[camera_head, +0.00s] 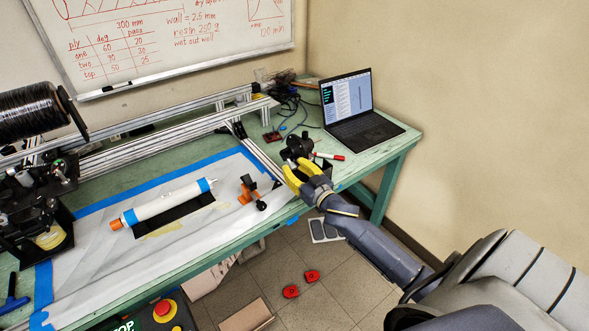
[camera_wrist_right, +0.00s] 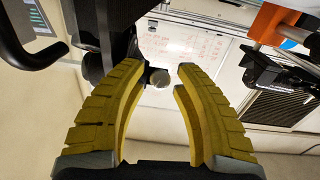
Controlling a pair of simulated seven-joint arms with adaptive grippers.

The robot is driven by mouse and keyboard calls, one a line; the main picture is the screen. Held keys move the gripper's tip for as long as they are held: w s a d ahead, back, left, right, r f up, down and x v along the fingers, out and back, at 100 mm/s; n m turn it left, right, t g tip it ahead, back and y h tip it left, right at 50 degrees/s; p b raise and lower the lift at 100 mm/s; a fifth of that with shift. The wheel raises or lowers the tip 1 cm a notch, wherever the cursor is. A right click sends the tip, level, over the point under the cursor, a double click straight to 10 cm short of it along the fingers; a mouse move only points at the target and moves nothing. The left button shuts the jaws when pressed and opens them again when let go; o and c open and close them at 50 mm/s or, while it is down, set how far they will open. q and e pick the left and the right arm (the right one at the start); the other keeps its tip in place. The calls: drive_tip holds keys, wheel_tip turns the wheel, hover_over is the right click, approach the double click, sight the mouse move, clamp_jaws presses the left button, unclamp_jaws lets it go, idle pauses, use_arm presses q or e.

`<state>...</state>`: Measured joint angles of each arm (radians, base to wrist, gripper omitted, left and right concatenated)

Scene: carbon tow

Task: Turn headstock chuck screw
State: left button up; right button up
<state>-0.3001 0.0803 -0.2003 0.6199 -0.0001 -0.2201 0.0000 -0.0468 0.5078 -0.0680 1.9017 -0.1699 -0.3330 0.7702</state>
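The black headstock (camera_head: 297,147) stands at the right end of the green bench, on the end of the aluminium frame. My right gripper (camera_head: 294,174), with yellow fingers, is right in front of it. In the right wrist view, a small silvery screw head (camera_wrist_right: 158,77) on a black shaft sticks out of a dark body (camera_wrist_right: 118,30). My right gripper (camera_wrist_right: 158,68) is open, with one finger on each side of the screw head and a gap visible to the right finger. Whether the left finger touches it I cannot tell. The left gripper is not in view.
A laptop (camera_head: 350,105) stands behind the headstock, with a red marker (camera_head: 329,156) near it. A white tube with blue tape (camera_head: 170,200) lies on white sheeting. A black clamp with an orange part (camera_head: 250,193) stands left of my gripper. A black spool (camera_head: 35,110) is at far left.

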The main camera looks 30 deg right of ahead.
clamp_jaws()
drive_tip(key=shift+a+h, duration=0.1)
drive_tip(key=shift+h, duration=0.3)
idle(0.5)
drive_tip(key=n+h, duration=0.1)
drive_tip(key=h, duration=0.1)
drive_tip(key=shift+a+n+h, duration=0.1)
drive_tip(key=shift+n+h, duration=0.2)
drive_tip(key=shift+h, duration=0.1)
drive_tip(key=n+h, duration=0.1)
drive_tip(key=h, duration=0.2)
drive_tip(key=shift+a+n+t+h, duration=0.1)
drive_tip(key=shift+n+t+h, duration=0.2)
drive_tip(key=shift+n, duration=0.1)
idle(0.3)
unclamp_jaws()
drive_tip(key=shift+w+a, duration=0.1)
